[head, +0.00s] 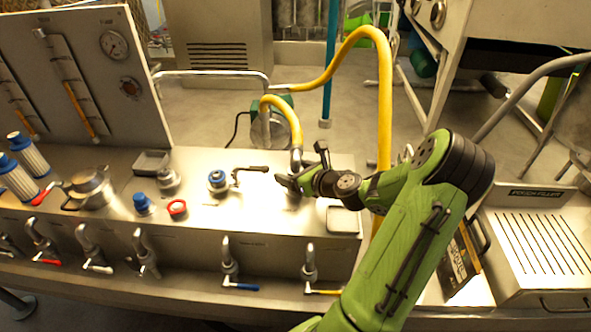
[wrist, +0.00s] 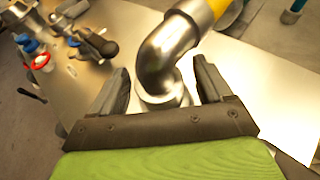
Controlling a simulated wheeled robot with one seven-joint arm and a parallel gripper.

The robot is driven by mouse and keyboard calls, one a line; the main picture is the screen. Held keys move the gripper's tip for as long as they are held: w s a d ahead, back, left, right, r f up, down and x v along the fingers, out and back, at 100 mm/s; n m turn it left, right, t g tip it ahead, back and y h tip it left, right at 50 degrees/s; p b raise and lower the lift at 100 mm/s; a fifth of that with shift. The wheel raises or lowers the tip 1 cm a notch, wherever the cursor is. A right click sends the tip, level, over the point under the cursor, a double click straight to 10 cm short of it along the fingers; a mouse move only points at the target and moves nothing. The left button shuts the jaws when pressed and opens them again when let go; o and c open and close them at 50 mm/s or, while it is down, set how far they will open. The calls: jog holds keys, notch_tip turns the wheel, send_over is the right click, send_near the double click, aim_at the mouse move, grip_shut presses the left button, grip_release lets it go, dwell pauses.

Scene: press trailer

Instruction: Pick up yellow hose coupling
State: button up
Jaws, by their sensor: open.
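The yellow hose coupling is a curved silver metal elbow (wrist: 165,55) with a yellow hose (wrist: 222,8) at its upper end. It stands on the steel bench top. In the head view the yellow hose (head: 284,108) arcs down to the coupling (head: 296,158), whose lower part is partly hidden by my arm. My gripper (wrist: 165,88) is open, with one finger on each side of the elbow's lower part. I cannot tell whether either finger touches it. In the head view my gripper (head: 290,184) is low over the bench at the coupling's foot.
To the left on the bench (head: 240,195) are a blue-topped fitting (head: 217,180), a dark-handled valve (head: 250,170) and a red ring (head: 177,208). A metal tray (head: 344,220) lies right of my gripper. A larger yellow hose (head: 384,100) rises behind my arm. Several taps line the front.

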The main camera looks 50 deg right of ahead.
jog(key=shift+s+r, duration=0.1)
jog(key=c, duration=1.4)
grip_shut()
jog(key=shift+r, duration=0.15)
